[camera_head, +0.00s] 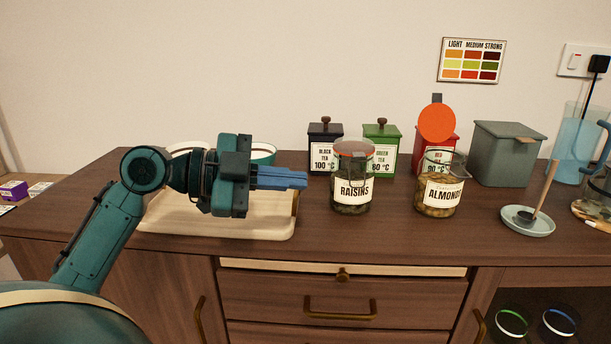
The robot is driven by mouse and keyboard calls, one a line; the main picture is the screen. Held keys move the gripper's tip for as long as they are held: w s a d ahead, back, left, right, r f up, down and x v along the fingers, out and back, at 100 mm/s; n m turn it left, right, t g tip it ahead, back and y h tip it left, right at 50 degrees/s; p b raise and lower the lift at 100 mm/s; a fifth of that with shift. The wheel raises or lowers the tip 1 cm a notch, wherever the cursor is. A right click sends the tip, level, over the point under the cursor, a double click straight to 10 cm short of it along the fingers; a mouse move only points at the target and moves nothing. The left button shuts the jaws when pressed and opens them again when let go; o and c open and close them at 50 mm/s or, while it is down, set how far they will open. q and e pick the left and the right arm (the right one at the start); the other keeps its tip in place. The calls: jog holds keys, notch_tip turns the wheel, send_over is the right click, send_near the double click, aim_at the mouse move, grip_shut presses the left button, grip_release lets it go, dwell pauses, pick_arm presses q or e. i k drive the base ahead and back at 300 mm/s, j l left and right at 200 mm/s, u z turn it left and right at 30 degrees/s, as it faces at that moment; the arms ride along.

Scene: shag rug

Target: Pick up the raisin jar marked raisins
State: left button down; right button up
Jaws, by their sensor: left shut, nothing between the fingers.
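The raisin jar (351,190) is a clear glass jar with dark contents, a reddish rim and a white label reading RAISINS. It stands upright on the wooden sideboard, near the middle of the view. My left gripper (304,180) has blue fingers that are shut and empty. It points right, toward the jar, and appears just left of it in the picture, over the right end of a cream tray (220,227). How near it is to the jar in depth is hard to tell. My right gripper is not in view.
An almond jar (439,194) stands right of the raisin jar. Behind are a black tea tin (325,135), a green tea tin (383,135) and a red tin (422,139) partly hidden by an orange disc (437,122). A grey box (507,155) and a small dish (528,228) stand right.

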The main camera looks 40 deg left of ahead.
aim_at(345, 200)
jog(key=k, duration=1)
